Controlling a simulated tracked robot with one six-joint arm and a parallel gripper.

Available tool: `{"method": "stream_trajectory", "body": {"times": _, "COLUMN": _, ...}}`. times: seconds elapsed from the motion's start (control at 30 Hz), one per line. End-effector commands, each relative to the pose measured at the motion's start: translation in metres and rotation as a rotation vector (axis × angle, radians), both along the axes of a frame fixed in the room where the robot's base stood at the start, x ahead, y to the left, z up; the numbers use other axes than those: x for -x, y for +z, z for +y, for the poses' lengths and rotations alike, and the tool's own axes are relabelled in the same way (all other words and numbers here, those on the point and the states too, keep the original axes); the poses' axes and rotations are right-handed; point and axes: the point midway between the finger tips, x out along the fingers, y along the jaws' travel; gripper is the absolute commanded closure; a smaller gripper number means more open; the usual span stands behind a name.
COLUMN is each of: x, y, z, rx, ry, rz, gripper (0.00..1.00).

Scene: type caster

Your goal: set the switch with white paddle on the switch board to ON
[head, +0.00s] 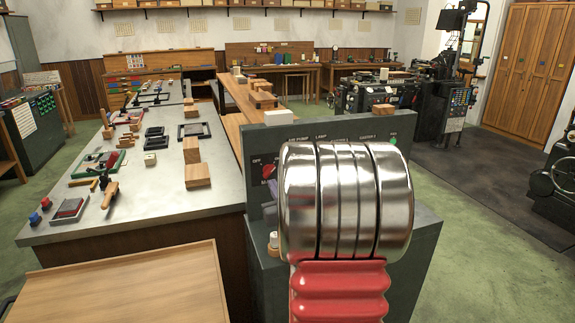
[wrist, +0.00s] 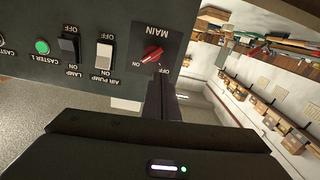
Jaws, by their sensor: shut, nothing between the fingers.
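The dark grey switch board (head: 300,130) stands in front of me, mostly hidden by my arm in the head view. In the wrist view the board (wrist: 75,78) appears upside down. Its white paddle (wrist: 104,55) is labelled AIR PUMP, with OFF above it and ON below it in the picture. I cannot tell for certain which way the paddle is tipped. My gripper (wrist: 161,96) is shut and empty, its fingers close to the board and right of the white paddle in the wrist view, just below the red MAIN knob (wrist: 152,53). Contact is unclear.
A dark LAMP paddle (wrist: 68,46) and a green CASTER 1 light (wrist: 42,46) sit left of the white paddle. A white block (head: 282,117) and a wooden block (head: 388,108) rest on the board's top. A grey-topped bench (head: 140,205) with type-setting items lies left.

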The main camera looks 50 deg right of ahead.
Motion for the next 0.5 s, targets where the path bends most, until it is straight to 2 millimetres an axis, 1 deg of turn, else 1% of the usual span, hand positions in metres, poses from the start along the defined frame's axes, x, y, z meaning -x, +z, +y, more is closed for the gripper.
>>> {"method": "stream_trajectory", "body": {"times": 0.03, "x": 0.009, "y": -0.007, "z": -0.016, "rx": 0.005, "ry": -0.008, "rz": -0.028, "gripper": 1.0}}
{"method": "stream_trajectory", "body": {"times": 0.17, "x": 0.03, "y": -0.015, "z": -0.045, "rx": 0.037, "ry": -0.01, "rz": -0.121, "gripper": 1.0}}
{"method": "stream_trajectory", "body": {"times": 0.2, "x": 0.038, "y": -0.018, "z": -0.053, "rx": 0.046, "ry": -0.011, "rz": -0.149, "gripper": 1.0}}
{"method": "stream_trajectory", "body": {"times": 0.3, "x": 0.06, "y": -0.024, "z": -0.071, "rx": 0.067, "ry": -0.011, "rz": -0.221, "gripper": 1.0}}
{"method": "stream_trajectory", "body": {"times": 0.4, "x": 0.079, "y": -0.028, "z": -0.082, "rx": 0.086, "ry": -0.01, "rz": -0.282, "gripper": 1.0}}
{"method": "stream_trajectory", "body": {"times": 0.5, "x": 0.092, "y": -0.031, "z": -0.088, "rx": 0.098, "ry": -0.006, "rz": -0.321, "gripper": 1.0}}
